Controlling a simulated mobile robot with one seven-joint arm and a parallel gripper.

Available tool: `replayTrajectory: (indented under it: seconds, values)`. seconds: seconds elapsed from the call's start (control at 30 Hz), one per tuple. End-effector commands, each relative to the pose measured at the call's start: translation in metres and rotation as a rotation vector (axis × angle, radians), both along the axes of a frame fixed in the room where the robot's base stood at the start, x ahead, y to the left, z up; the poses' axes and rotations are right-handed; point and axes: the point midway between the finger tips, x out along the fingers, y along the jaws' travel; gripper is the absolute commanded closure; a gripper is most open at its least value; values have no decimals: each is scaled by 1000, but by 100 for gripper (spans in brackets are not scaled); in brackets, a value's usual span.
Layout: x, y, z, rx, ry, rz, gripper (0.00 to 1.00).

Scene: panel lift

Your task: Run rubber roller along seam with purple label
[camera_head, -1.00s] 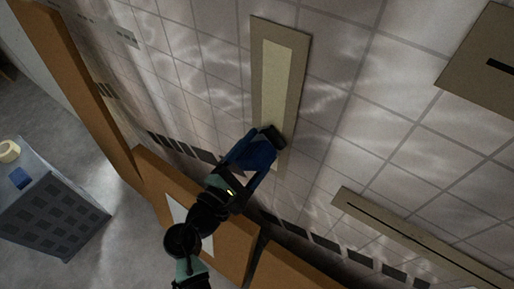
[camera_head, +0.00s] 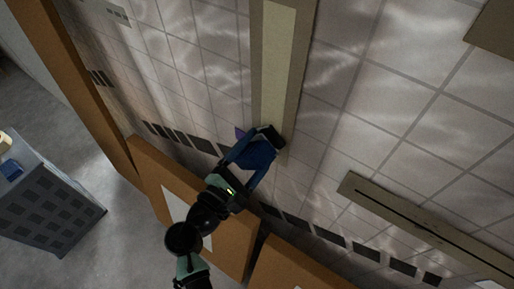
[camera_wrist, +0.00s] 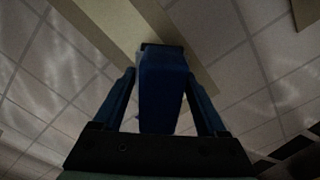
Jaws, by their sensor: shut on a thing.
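My gripper (camera_head: 248,163) is shut on the blue handle of the rubber roller (camera_wrist: 163,92), which sits between both fingers in the wrist view. The roller's black head (camera_head: 268,136) lies over the lower end of a tan panel with a pale yellow strip (camera_head: 276,55) on the tiled surface. I cannot tell whether the roller touches it. A small purple label (camera_head: 240,133) shows just left of the roller head, by the panel's left edge. The panel and strip also run up from the roller in the wrist view (camera_wrist: 112,22).
Another tan panel with a dark slot (camera_head: 420,228) lies at the lower right. Orange-brown boards (camera_head: 150,175) stand below my arm. A grey cabinet (camera_head: 45,205) at the left carries a tape roll and a blue item. A row of dark rectangles crosses the tiles.

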Motion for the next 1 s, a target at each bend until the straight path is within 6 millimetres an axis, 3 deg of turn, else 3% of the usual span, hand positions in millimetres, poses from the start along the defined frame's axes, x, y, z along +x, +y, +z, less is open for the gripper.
replayTrajectory:
  seconds: [1.0]
  values:
    - [-1, 0, -70, 0, -1, -2, 77]
